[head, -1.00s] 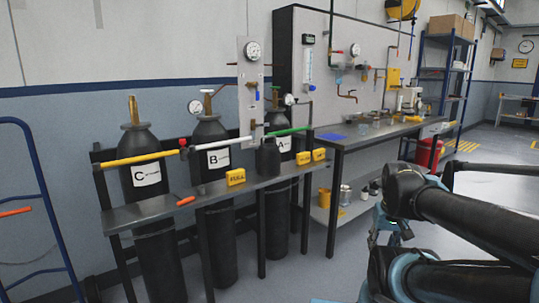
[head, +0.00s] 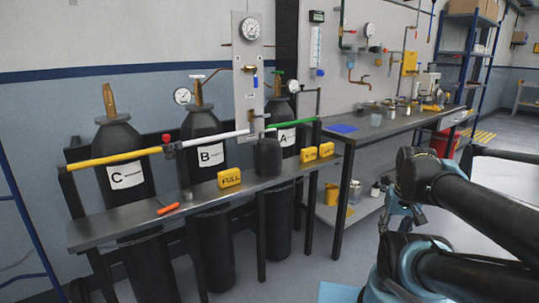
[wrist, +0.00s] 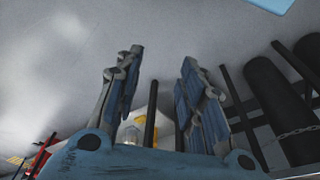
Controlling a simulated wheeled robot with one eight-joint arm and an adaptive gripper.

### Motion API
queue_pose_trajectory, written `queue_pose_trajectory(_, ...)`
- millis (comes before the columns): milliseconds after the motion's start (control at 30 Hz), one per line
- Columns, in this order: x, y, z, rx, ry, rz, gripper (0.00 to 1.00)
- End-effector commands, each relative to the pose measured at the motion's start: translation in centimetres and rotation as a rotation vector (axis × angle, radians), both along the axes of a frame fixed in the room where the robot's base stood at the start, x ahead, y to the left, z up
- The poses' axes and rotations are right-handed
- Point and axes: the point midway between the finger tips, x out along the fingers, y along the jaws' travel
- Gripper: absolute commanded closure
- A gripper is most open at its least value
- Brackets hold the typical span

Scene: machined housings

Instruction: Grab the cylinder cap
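The cylinder cap appears to be the dark, round-shouldered piece (head: 268,157) standing upright on the narrow metal shelf in front of the gas cylinders in the head view. It stands between the yellow FULL tag and cylinder A. My gripper (wrist: 162,65) shows in the wrist view with its two blue-grey fingers spread apart and nothing between them. My arm is at the right of the head view, well to the right of the shelf and apart from the cap. I cannot make out the cap in the wrist view.
Gas cylinders C (head: 126,170), B (head: 203,130) and A (head: 283,118) stand behind the shelf (head: 112,229). A yellow FULL tag (head: 229,178) and an orange-handled tool (head: 168,208) lie on it. A workbench (head: 350,140) stands to the right. Floor in front is clear.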

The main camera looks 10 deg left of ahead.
Motion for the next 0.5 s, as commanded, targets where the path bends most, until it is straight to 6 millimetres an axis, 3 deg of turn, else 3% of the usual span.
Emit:
queue_pose_trajectory(167, 1.7, 1.3, 2.7, 0.01, -0.007, 0.155, 0.64)
queue_pose_trajectory(500, 10.8, 8.3, 13.6, 0.044, -0.09, 0.825, 0.64)
